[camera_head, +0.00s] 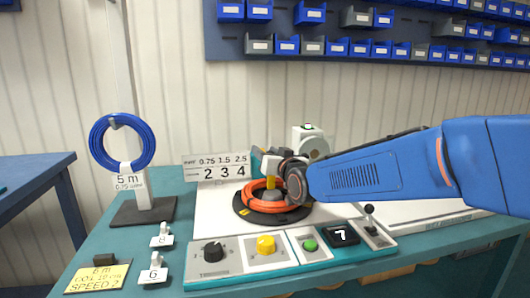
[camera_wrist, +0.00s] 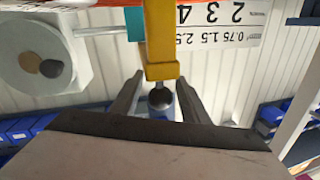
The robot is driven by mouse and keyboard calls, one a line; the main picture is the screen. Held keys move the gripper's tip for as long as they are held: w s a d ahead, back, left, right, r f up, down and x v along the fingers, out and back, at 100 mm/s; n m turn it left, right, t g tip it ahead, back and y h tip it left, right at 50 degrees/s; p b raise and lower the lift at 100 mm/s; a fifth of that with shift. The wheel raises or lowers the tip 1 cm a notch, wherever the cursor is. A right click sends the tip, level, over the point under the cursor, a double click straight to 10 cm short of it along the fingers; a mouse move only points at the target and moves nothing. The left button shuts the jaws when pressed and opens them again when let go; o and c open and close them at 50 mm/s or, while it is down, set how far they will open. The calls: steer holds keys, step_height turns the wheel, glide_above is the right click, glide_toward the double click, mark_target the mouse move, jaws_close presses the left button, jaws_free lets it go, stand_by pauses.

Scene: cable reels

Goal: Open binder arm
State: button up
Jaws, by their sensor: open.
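In the wrist view, a yellow arm (camera_wrist: 160,45) comes down from the top edge and ends in a dark round knob (camera_wrist: 160,97). I take it for the binder arm. My gripper (camera_wrist: 159,79) is open, with one dark finger on each side of the yellow piece and knob; I cannot tell whether either finger touches it. In the head view, a yellow piece (camera_head: 270,183) stands upright at the middle of an orange cable coil (camera_head: 247,200), which lies on a black round plate (camera_head: 290,216). My wrist and blue arm cover the coil's right side.
A control panel (camera_head: 222,271) with knobs, a green button and a lever (camera_head: 369,217) lines the bench front. A blue coil (camera_head: 152,142) hangs on a stand at left. A white machine (camera_head: 312,143) stands behind; it also shows at upper left in the wrist view (camera_wrist: 75,22).

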steer(key=shift+w+a, duration=0.2)
steer(key=shift+w, duration=0.2)
jaws_close()
steer(key=shift+r, duration=0.15)
